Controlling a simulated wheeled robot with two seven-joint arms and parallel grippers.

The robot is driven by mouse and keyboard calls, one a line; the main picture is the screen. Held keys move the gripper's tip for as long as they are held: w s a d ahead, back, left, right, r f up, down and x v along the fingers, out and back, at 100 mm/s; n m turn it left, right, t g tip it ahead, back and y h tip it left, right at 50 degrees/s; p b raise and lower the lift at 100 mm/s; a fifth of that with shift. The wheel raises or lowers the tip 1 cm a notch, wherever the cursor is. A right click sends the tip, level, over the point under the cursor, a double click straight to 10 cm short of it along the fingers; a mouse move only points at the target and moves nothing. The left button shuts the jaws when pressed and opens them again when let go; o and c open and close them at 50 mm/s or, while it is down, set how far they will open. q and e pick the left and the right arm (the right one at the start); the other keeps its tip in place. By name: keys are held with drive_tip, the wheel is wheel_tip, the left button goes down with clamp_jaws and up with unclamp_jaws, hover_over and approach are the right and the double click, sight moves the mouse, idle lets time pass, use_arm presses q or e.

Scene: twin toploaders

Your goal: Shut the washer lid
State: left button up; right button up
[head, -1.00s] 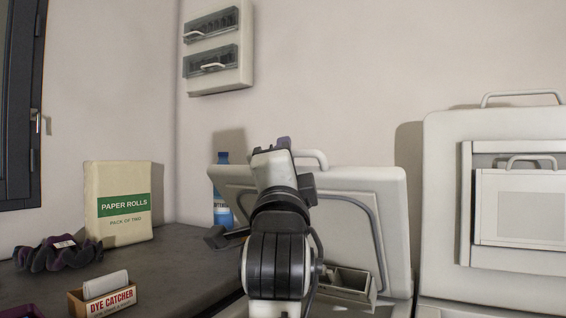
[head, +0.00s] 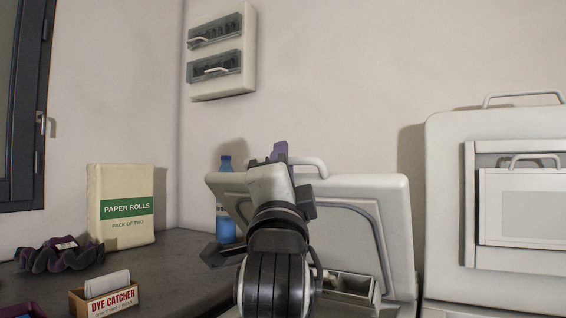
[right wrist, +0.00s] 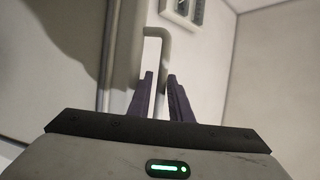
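The washer lid (head: 392,215) is the raised white lid on the left machine, tilted open with its inner side facing me. Its handle (head: 318,163) rises from the top edge and also shows in the right wrist view (right wrist: 153,33). My right gripper (head: 280,152) is at the left part of this handle, its arm crossing in front of the lid. In the right wrist view its two purple fingers (right wrist: 160,90) stand on either side of the white handle bar and appear closed on it. The arm hides the lid's middle. My left gripper is not in view.
A second machine with a raised lid (head: 445,200) stands close on the right. Paper rolls (head: 125,235), a dark scrunchie (head: 58,256) and a dye catcher box (head: 105,300) sit on the left counter.

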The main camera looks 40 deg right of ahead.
drive_tip(key=b+v, duration=0.1)
drive_tip(key=v, duration=0.6)
drive_tip(key=shift+s, duration=0.2)
drive_tip(key=shift+a+f, duration=0.15)
